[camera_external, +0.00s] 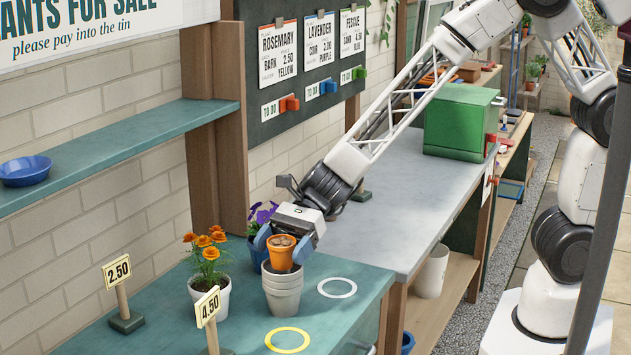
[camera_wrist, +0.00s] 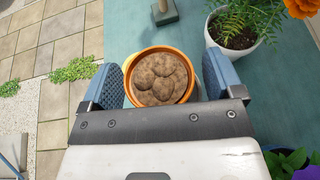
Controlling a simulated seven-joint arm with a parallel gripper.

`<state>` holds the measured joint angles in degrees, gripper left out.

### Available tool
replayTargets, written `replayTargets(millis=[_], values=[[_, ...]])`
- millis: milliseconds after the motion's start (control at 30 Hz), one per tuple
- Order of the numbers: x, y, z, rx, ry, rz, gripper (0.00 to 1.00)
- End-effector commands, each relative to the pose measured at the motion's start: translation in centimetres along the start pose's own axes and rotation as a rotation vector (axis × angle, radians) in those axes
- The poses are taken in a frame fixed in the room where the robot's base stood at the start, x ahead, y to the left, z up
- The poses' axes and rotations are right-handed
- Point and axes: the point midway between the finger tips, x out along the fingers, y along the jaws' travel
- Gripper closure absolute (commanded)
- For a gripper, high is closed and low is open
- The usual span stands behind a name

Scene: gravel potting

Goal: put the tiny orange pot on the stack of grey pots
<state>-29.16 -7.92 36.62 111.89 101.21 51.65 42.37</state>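The tiny orange pot (camera_external: 283,255) stands upright at the top of the stack of grey pots (camera_external: 283,293), its base at their rim. It holds brown, rounded lumps. In the wrist view the orange pot (camera_wrist: 160,78) lies between my two fingers, with a narrow gap at the right finger; the left side is close. My gripper (camera_external: 283,243) points down around the orange pot, its blue fingers either side and apart. The fingers (camera_wrist: 160,85) look open.
A white pot of orange flowers (camera_external: 210,290) stands left of the stack, and a blue pot of purple flowers (camera_external: 256,258) behind it. Price signs (camera_external: 124,325) stand on the teal bench. A white ring (camera_external: 337,288) and a yellow ring (camera_external: 287,340) are empty.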

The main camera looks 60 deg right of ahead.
Motion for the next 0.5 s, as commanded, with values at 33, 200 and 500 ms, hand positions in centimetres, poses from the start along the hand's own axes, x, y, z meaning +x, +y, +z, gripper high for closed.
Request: replayTargets(millis=[33,200,500], values=[[0.00,0.00,-0.01,0.000,0.000,0.000,0.14],[0.00,0.01,0.00,0.000,0.000,0.000,0.14],[-0.90,-0.04,0.24,0.000,0.000,-0.001,0.14]])
